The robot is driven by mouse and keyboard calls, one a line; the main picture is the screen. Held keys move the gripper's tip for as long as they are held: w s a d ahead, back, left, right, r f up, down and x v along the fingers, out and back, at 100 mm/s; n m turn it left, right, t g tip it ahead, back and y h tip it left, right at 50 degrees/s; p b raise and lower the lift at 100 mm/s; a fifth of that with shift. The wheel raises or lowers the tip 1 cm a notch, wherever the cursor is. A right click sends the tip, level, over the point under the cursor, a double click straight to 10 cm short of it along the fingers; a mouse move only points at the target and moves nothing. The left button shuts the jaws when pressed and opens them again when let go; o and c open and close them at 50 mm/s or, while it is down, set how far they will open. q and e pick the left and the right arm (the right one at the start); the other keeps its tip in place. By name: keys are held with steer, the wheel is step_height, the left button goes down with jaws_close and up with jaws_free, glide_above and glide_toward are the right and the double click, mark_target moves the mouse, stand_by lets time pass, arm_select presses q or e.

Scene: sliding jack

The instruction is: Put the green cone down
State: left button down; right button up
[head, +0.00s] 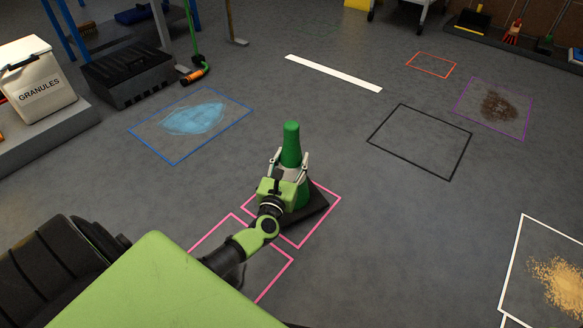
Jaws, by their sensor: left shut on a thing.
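The green cone (291,146) stands roughly upright in the head view, a little below the middle. Its dark base (312,208) shows to the right of my left gripper, over a pink floor outline (331,209). I cannot tell whether the base touches the floor. My left gripper (291,165) is shut on the cone's body, with a finger on each side below the green top. The gripper and wrist hide the cone's lower front. A second pink outline (283,272) lies nearer, partly behind my arm. My right gripper is not in view.
A blue outline (179,161) holds a pale blue puddle (194,118). An empty black outline (455,171) lies right, a purple one (527,120) with a dark stain behind it. A white outline (512,256) holds yellow grains (561,283). A granules bin (40,85) stands left.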

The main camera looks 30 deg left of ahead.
arm_select(q)
step_height(320, 180, down, 2)
steer(key=shift+f+b, duration=0.2)
steer(key=shift+b, duration=0.3)
steer(key=shift+r, duration=0.15)
steer(key=shift+f, duration=0.2)
steer(key=c, duration=1.1)
jaws_free()
steer(key=shift+o, duration=0.2)
